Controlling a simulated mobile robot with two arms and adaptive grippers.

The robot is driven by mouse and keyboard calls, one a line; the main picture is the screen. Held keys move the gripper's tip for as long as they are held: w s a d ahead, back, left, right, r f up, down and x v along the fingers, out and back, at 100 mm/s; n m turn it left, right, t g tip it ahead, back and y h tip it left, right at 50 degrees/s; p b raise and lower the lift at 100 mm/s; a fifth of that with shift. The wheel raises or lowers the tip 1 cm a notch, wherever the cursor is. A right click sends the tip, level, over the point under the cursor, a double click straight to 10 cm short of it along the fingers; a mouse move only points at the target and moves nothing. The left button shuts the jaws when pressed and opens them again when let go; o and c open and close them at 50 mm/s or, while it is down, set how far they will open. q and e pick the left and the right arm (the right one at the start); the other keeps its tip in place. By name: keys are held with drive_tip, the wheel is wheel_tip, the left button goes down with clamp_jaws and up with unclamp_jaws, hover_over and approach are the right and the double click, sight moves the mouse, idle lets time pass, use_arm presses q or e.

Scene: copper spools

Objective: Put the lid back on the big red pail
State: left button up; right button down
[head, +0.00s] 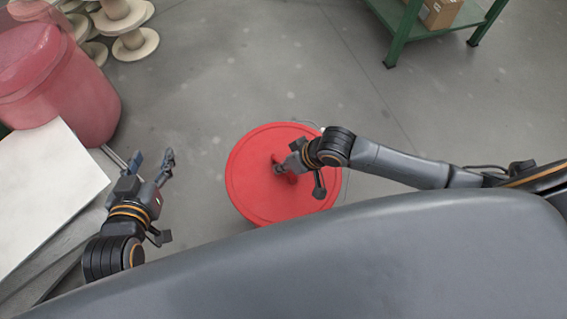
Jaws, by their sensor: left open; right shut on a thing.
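A round bright red lid (255,195) with a raised rim and a central grip lies over the red pail near the middle of the head view. The lid hides nearly all of the pail; a thin wire handle (347,182) shows at its right side. I cannot tell whether the lid is seated or slightly above the rim. My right gripper (286,171) is over the lid's centre and shut on its grip. My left gripper (155,160) is open and empty, left of the pail and apart from it.
A large pinkish-red bin (60,85) stands at the upper left beside a white-topped surface (45,190). Wooden spools (130,42) stand behind it. A green shelf (430,30) with a cardboard box (440,12) is at the upper right. The grey floor around the pail is clear.

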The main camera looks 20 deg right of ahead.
use_arm(q)
drive_tip(key=shift+s+a+f+g+y+p, duration=0.2)
drive_tip(key=shift+s+f+g, duration=0.15)
drive_tip(key=shift+f, duration=0.15)
drive_tip(key=shift+s+a+f+g+y+p, duration=0.1)
drive_tip(key=shift+s+a+f+g, duration=0.1)
drive_tip(key=shift+s+f+g, duration=0.2)
idle(0.9)
drive_tip(key=shift+a+f, duration=0.1)
drive_tip(key=shift+f, duration=0.1)
drive_tip(key=shift+s, duration=0.1)
drive_tip(key=shift+s+f+g, duration=0.2)
drive_tip(key=shift+f+g, duration=0.05)
drive_tip(key=shift+g, duration=0.1)
drive_tip(key=shift+s+a+f+g, duration=0.25)
drive_tip(key=shift+s+f+g, duration=0.15)
drive_tip(key=shift+s+f, duration=0.15)
drive_tip(key=shift+s+f+p, duration=0.15)
drive_tip(key=shift+s+p, duration=0.05)
drive_tip(key=shift+p, duration=0.1)
drive_tip(key=shift+s+a, duration=0.1)
